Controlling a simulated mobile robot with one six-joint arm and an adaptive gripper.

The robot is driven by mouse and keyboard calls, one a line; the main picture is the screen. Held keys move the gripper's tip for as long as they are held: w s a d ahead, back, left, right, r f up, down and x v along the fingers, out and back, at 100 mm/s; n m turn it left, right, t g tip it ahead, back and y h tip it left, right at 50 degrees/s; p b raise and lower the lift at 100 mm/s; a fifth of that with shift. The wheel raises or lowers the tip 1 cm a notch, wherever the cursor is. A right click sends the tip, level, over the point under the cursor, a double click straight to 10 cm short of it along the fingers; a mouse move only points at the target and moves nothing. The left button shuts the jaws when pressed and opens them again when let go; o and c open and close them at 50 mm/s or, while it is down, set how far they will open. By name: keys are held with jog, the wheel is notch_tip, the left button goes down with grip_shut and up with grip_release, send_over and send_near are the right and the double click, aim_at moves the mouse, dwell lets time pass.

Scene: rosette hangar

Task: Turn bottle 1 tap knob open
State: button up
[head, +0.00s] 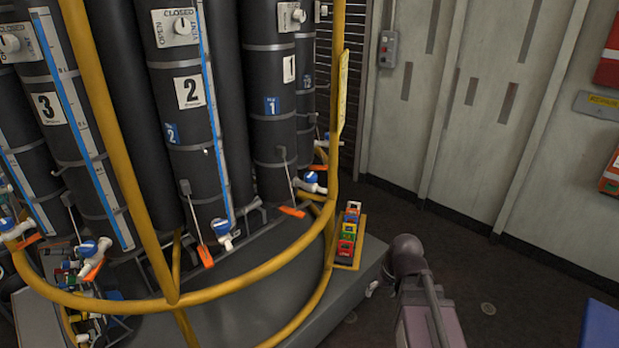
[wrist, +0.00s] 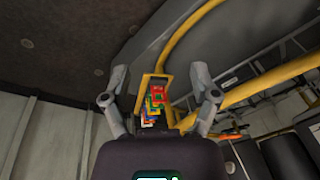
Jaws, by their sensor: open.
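Bottle 1 (head: 274,135) is a tall dark cylinder with a white "1" label and a blue tag, right of bottle 2 in the head view. A white plate with a round knob (head: 297,16) is at its top. A tap with a blue knob and white spout (head: 313,181) is near its foot, behind the yellow rail. I cannot tell the tap knob's exact setting. My gripper (wrist: 159,72) is open and empty in the wrist view, its two fingers spread. In the head view my arm stands right of the bottle rack, apart from the tap, hiding most of the gripper.
Yellow rails (head: 250,272) curve around the rack before the taps. A yellow tray (head: 358,252) with coloured tags sits on the grey base and shows between my fingers in the wrist view. Bottles 2 (head: 185,110) and 3 (head: 75,130) stand left. The floor at right is mostly clear.

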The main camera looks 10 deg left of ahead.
jog(key=w+a+r+n+t+y+b, duration=0.1)
jog(key=w+a+n+t+y+b, duration=0.2)
jog(key=w+a, duration=0.45)
jog(key=n+t+y+b, duration=0.25)
jog(key=t+y, duration=0.25)
jog(key=t, duration=0.6)
send_near(308, 175)
jog(key=shift+s+d+f+m, duration=0.15)
jog(key=shift+s+d+m, duration=0.1)
jog(key=shift+s+d, duration=0.2)
jog(key=shift+s+d+f+m, duration=0.2)
jog(key=shift+s+d, duration=0.15)
jog(key=shift+d, duration=0.25)
jog(key=shift+w+a, duration=0.1)
jog(key=x, duration=1.3)
jog(key=shift+w+a+f, duration=0.2)
jog(key=shift+a, duration=0.05)
